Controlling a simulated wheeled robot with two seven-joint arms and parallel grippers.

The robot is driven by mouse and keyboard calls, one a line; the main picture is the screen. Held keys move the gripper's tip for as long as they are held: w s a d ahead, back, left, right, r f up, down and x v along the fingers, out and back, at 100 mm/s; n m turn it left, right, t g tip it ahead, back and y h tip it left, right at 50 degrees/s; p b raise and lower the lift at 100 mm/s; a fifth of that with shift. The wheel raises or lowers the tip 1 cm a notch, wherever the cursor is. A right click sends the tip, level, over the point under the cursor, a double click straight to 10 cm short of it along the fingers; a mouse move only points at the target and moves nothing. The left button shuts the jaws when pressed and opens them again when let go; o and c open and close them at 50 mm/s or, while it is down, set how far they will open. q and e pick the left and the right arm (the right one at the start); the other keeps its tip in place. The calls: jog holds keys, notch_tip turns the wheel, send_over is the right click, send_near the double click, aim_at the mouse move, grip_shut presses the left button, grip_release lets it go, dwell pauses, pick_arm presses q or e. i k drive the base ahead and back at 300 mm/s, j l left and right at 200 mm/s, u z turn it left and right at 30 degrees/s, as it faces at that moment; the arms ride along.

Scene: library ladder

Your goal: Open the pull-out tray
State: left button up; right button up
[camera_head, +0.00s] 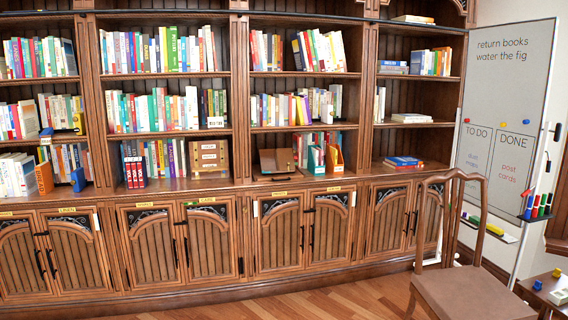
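No part that I can clearly tell as the pull-out tray stands out in the head view. A brown slanted stand or box (277,161) rests on the bookcase counter, with a thin dark board edge (278,178) at its foot; I cannot tell whether this edge is the tray. The wooden bookcase (242,150) fills the left and middle of the view, and its lower cabinet doors (280,238) are shut. Neither of my grippers is in view.
A wooden chair (470,290) stands at the front right, before a whiteboard (505,110) with pens. A small table (540,295) holding small items is at the lower right corner. The wooden floor (330,302) before the middle cabinets is clear.

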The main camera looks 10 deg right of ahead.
aim_at(268, 157)
jog(key=i+l+z, duration=0.15)
jog(key=z, duration=0.35)
jog(key=i+z, duration=0.15)
jog(key=i, duration=0.3)
jog(key=i+j+z, duration=0.15)
jog(key=i, duration=0.25)
jog(key=i+j+z, duration=0.15)
jog(key=i, duration=0.3)
jog(key=i+j+z, duration=0.15)
jog(key=i, duration=0.25)
jog(key=i+j, duration=0.2)
jog(key=i, duration=0.3)
jog(key=i+j, duration=0.2)
jog(key=i, duration=0.25)
jog(key=i+j, duration=0.25)
jog(key=i, duration=0.25)
jog(key=i+j, duration=0.2)
jog(key=i, duration=0.25)
jog(key=i+l+z, duration=0.05)
